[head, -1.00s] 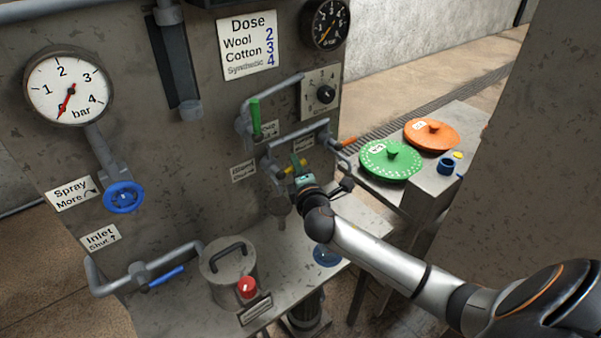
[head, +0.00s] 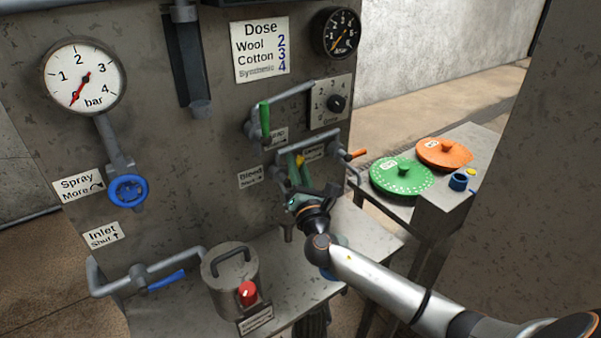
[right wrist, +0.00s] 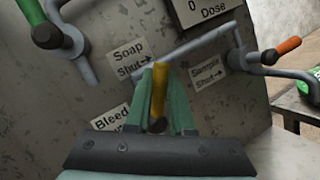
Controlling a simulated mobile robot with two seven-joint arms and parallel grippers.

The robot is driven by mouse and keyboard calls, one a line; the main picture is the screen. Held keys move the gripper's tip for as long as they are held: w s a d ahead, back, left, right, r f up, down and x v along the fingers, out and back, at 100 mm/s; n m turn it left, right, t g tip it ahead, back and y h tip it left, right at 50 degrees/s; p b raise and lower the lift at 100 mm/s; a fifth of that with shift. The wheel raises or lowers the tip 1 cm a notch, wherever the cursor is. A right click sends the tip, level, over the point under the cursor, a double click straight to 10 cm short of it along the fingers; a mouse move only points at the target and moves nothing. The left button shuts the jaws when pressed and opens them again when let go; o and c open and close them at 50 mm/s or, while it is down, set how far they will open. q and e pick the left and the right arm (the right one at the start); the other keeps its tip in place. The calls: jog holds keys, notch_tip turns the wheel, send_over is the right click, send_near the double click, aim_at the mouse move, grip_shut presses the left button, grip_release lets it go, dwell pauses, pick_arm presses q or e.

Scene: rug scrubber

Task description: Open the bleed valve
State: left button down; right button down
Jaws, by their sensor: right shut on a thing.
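The bleed valve's yellow lever (right wrist: 159,90) stands upright in the right wrist view, between the two green fingers of my right gripper (right wrist: 160,102). The fingers are shut on it. The "Bleed" label (right wrist: 112,120) is just left of the fingers, and it also shows in the head view (head: 250,176). In the head view my right gripper (head: 297,168) reaches up to the panel pipework right of that label. The lever is mostly hidden there, and the valve body is hidden behind the gripper. My left gripper is out of view.
A green-handled soap valve (head: 264,118) sits above left of the gripper, and an orange-handled sample valve (head: 356,154) is to the right. A lidded metal pot (head: 230,282) stands on the shelf below. Green (head: 402,178) and orange (head: 444,153) lids lie on the right-hand table.

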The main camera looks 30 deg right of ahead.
jog(key=n, duration=0.1)
jog(key=a+n+t+y+b, duration=0.1)
jog(key=n, duration=0.1)
jog(key=shift+n, duration=0.3)
jog(key=n, duration=0.1)
jog(key=a+n+t+y+b, duration=0.1)
jog(key=shift+s+r+n+y, duration=0.1)
jog(key=shift+r+n+y, duration=0.05)
jog(key=shift+n+y, duration=0.2)
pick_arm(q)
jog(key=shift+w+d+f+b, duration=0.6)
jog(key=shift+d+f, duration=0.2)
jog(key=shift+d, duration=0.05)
pick_arm(e)
jog(key=shift+a+r+n+y, duration=0.15)
jog(key=shift+n+y, duration=0.1)
jog(key=shift+n, duration=0.3)
jog(key=shift+a+f+n+y, duration=0.1)
jog(key=shift+n+y, duration=0.1)
jog(key=shift+n, duration=0.3)
jog(key=shift+t, duration=0.3)
jog(key=c, duration=0.8)
grip_release()
jog(key=shift+r, duration=0.1)
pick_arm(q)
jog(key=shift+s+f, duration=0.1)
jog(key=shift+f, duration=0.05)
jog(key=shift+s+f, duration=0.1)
